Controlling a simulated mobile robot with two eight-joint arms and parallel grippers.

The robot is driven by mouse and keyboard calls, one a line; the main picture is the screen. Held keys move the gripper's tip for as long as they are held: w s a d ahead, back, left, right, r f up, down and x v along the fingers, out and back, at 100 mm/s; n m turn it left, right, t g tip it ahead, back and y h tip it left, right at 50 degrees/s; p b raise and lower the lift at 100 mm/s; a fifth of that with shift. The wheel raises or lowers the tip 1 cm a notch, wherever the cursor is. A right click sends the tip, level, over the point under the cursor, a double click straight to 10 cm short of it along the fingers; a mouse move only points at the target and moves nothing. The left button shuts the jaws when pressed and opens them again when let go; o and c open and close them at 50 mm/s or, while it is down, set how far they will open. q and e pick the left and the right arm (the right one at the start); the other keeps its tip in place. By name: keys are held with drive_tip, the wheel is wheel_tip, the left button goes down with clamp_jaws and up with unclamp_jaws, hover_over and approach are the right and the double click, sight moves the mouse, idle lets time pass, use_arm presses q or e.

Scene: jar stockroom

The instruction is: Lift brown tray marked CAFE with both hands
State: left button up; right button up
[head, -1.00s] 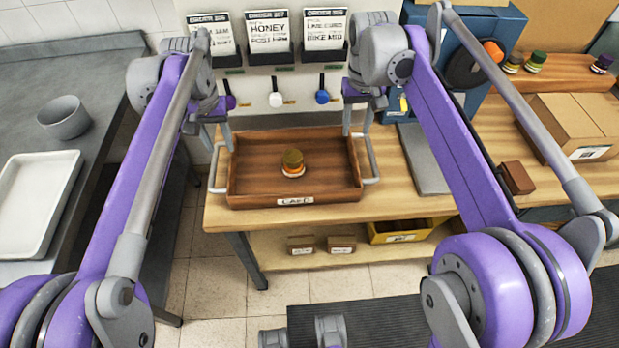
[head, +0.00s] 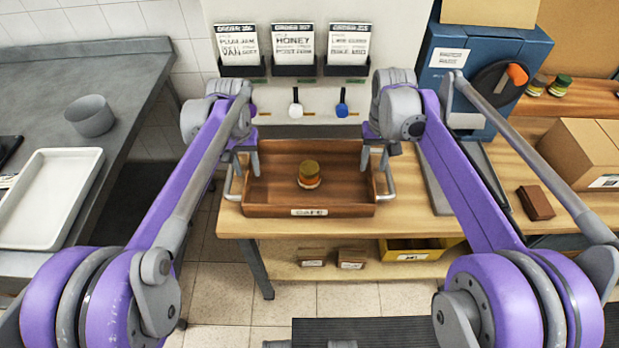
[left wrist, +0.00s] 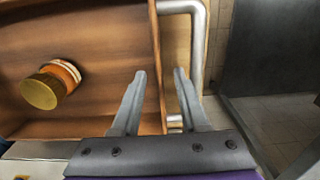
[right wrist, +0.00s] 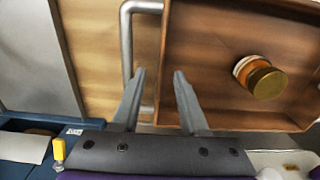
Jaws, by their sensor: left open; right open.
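The brown CAFE tray (head: 310,211) sits level on the wooden table, with a grey bar handle at its left end (head: 230,187) and right end (head: 388,182). A jar with a gold lid and orange label (head: 309,175) stands upright inside it. My left gripper (head: 246,168) is open at the tray's left end; in the left wrist view its fingertips (left wrist: 160,74) lie either side of the end wall, beside the handle (left wrist: 198,50). My right gripper (head: 375,162) is open at the right end; its fingertips (right wrist: 160,72) likewise flank the wall beside the handle (right wrist: 127,50). Contact is unclear.
A grey counter at left holds a bowl (head: 91,116) and a white tray (head: 50,198). A blue machine (head: 460,60), a cardboard box (head: 575,155) and a small brown block (head: 536,203) are at right. A yellow bin (head: 412,250) is on the shelf below.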

sight(372, 170)
use_arm(q)
drive_tip(key=shift+f, duration=1.65)
use_arm(e)
drive_tip(key=shift+f, duration=1.65)
use_arm(q)
clamp_jaws()
use_arm(e)
clamp_jaws()
